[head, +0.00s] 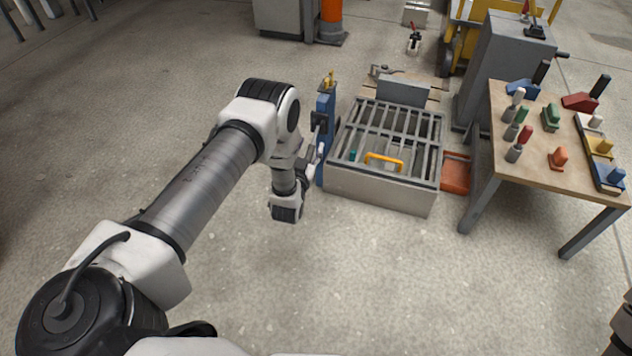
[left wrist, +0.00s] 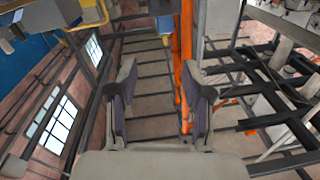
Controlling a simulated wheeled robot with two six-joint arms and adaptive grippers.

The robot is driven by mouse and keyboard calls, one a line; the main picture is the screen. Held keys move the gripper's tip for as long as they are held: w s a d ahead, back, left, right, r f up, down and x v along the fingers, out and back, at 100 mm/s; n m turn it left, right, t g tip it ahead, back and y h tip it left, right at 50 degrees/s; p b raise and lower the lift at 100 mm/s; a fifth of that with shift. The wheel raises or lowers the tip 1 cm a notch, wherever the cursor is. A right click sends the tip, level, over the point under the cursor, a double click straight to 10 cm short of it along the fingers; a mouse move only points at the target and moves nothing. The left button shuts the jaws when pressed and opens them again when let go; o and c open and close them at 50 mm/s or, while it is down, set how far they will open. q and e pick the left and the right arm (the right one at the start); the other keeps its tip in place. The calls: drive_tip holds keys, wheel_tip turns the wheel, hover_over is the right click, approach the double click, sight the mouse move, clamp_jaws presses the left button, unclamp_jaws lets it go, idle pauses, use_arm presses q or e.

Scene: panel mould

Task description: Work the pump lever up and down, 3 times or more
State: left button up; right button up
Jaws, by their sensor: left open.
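A narrow blue upright unit (head: 326,108) with yellow fittings on top stands at the left side of the grey barred box (head: 375,190). I cannot make out for certain which part is the pump lever; a small dark part beside the blue unit is partly covered by my gripper. My left gripper (head: 316,148) is close to the blue unit's left side; I cannot tell whether it touches. In the left wrist view, its two fingers (left wrist: 158,78) are apart with nothing gripped between them.
An orange-yellow handle (head: 384,161) lies on the bars of the box. A wooden-topped table (head: 540,165) with several coloured pieces stands at the right. A red-handled tool (head: 414,40) is on the floor behind. The floor in front of the box is clear.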

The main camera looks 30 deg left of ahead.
use_arm(q)
drive_tip(key=b, duration=0.5)
approach(309, 155)
drive_tip(key=w+f, duration=0.1)
drive_tip(key=w, duration=0.2)
drive_tip(key=b+x, duration=0.1)
drive_tip(key=x, duration=0.2)
drive_tip(key=a+b+x, duration=0.1)
drive_tip(key=b+x, duration=0.1)
drive_tip(key=x, duration=0.2)
drive_tip(key=shift+b, duration=0.3)
drive_tip(key=shift+w+a+r, duration=0.15)
drive_tip(key=shift+w, duration=0.15)
clamp_jaws()
use_arm(e)
wheel_tip(309, 155, down, 12)
